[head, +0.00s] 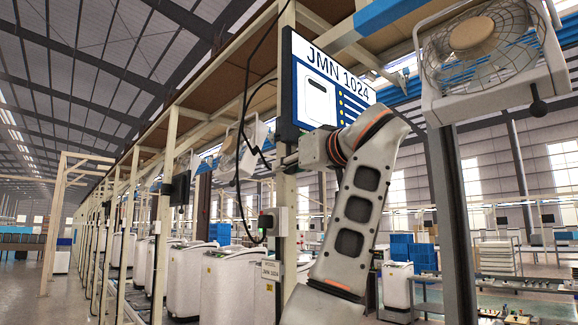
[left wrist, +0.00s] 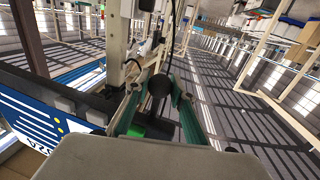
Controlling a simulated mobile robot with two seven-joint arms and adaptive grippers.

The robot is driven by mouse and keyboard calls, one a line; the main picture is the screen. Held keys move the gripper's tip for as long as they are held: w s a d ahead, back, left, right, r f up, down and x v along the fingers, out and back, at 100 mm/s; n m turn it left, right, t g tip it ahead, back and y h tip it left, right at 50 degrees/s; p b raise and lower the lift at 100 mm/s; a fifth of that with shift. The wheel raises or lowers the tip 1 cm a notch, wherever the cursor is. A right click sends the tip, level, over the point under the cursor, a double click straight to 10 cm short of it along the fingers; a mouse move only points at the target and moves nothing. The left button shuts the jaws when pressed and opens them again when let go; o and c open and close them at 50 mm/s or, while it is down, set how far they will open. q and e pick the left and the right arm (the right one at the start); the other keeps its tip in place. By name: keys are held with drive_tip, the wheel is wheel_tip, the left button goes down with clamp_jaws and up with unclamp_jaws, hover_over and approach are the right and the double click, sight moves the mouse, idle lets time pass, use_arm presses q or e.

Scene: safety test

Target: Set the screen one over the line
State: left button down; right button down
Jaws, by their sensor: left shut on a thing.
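The screen (head: 325,88) hangs high over the line in the head view, marked "JMN 1024" on blue and white. It also shows tilted at the lower left of the left wrist view (left wrist: 35,115). My left gripper (head: 288,161) is just below the screen's lower left edge, beside the pale post. In the left wrist view its green-edged fingers (left wrist: 160,92) are shut around a dark rounded part (left wrist: 159,86). I cannot tell whether this part is joined to the screen. My right gripper is not in view.
A caged fan (head: 485,50) with a dark ball-ended knob (head: 538,107) hangs at the upper right. A pale post (head: 285,210) with hanging black cables stands close to my gripper. White machines (head: 228,285) line the floor below. A dark post (head: 450,220) stands to the right.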

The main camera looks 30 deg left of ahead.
use_arm(q)
drive_tip(key=shift+r, duration=0.15)
drive_tip(key=c, duration=1.7)
unclamp_jaws()
drive_tip(key=shift+d, duration=0.1)
